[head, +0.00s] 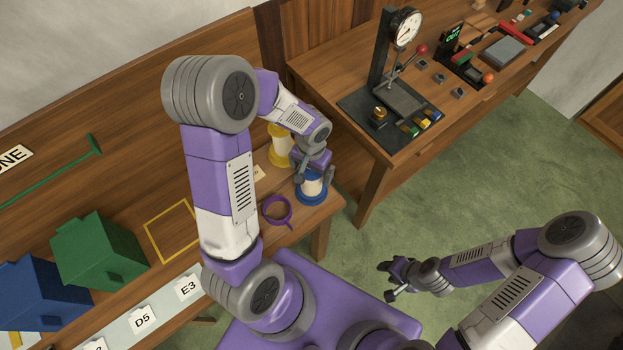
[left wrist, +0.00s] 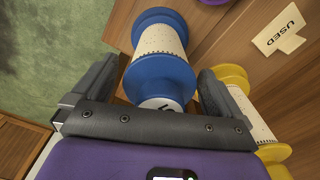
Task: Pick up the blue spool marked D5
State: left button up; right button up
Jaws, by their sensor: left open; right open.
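A blue spool (head: 312,187) with a white wound middle stands near the right end of the wooden bench. It also shows in the left wrist view (left wrist: 160,45), large and close, with its near flange between the fingers. My left gripper (head: 314,178) is open over the spool from above, with its fingers on either side of it. In the left wrist view a dark character shows on the spool's white end, mostly hidden by the gripper, so I cannot read D5 there. My right gripper (head: 388,280) is open and empty over the green floor, away from the bench.
A USED sign (left wrist: 279,28), green bin (head: 98,252) and blue bin (head: 38,293) are on the bench.

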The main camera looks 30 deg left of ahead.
pick_arm(q)
jog(key=shift+c, duration=0.3)
jog(key=c, duration=1.7)
